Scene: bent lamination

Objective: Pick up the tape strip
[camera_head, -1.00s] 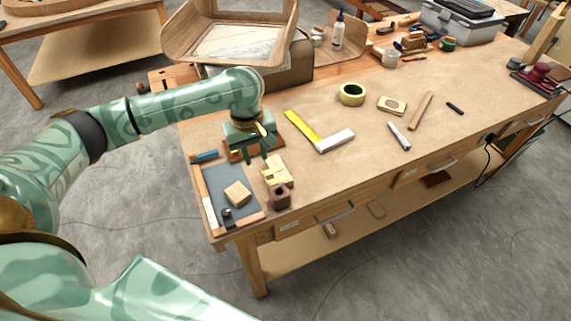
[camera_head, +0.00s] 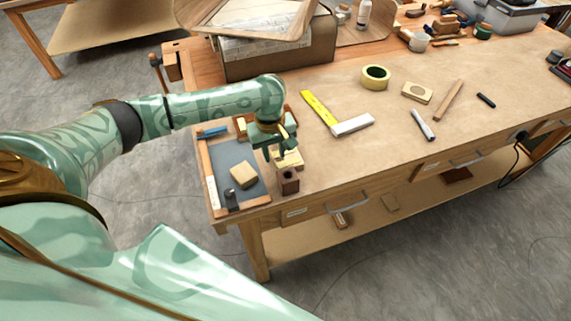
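My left gripper (camera_head: 275,157) points down over a small pale wooden block (camera_head: 292,160) near the front left of the workbench. Its fingers look a little apart, and I see nothing between them. The block has pale yellowish pieces on top, partly hidden by the gripper. I cannot single out a tape strip there; it is too small or covered. A yellow tape roll (camera_head: 375,77) lies farther back on the bench. My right gripper is not in view.
A small brown block with a hole (camera_head: 288,181) stands just in front of the pale block. To the left is a dark tray (camera_head: 225,155) with a wooden block (camera_head: 243,175). A yellow square (camera_head: 335,118), marker (camera_head: 423,125) and wooden stick (camera_head: 448,99) lie right.

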